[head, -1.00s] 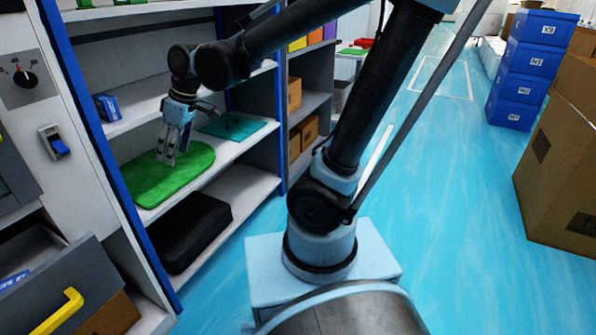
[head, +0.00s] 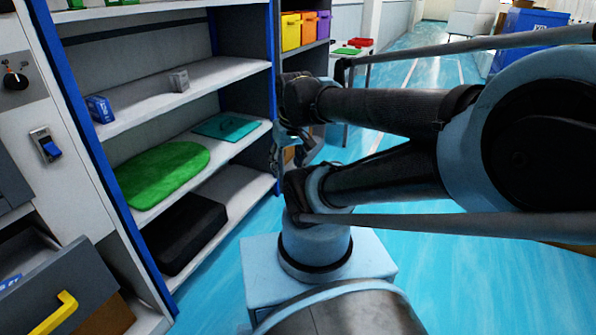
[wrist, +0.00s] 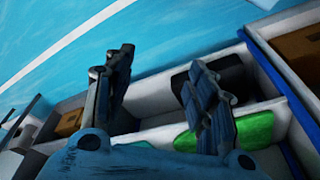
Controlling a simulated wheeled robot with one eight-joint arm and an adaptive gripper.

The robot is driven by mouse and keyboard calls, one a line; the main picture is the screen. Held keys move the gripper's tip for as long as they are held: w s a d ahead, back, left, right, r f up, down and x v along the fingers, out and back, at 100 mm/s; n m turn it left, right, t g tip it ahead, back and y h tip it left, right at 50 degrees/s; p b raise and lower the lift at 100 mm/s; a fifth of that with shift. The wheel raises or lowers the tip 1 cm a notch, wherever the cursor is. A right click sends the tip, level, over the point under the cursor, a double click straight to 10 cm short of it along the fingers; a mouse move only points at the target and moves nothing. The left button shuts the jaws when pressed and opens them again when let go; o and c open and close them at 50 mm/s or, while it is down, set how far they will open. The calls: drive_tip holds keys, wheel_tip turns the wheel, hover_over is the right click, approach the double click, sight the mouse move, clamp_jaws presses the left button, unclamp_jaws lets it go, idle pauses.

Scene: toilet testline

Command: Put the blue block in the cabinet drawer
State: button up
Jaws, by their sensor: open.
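A small blue block (head: 99,108) with white markings sits at the left end of the middle shelf, against the blue upright, in the head view. The cabinet drawer (head: 62,290) at lower left is pulled open and has a yellow handle (head: 55,314).
The shelves hold a green mat (head: 163,172), a teal mat (head: 226,127), a black case (head: 184,234) and a small grey box (head: 179,80). A blue upright (head: 85,130) stands between the drawer cabinet and the shelves. Blue floor (head: 400,75) lies open behind my arm.

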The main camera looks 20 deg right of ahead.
drive_tip(key=shift+m, duration=0.8)
drive_tip(key=s+d+f, duration=0.1)
drive_tip(key=s+d, duration=0.1)
drive_tip(key=d, duration=0.1)
drive_tip(key=shift+s+f, duration=0.1)
drive_tip(key=shift+f, duration=0.25)
drive_tip(key=shift+w+f, duration=0.25)
drive_tip(key=shift+w, duration=0.35)
drive_tip(key=shift+s, duration=0.1)
drive_tip(key=c, duration=0.4)
drive_tip(key=shift+a, duration=0.15)
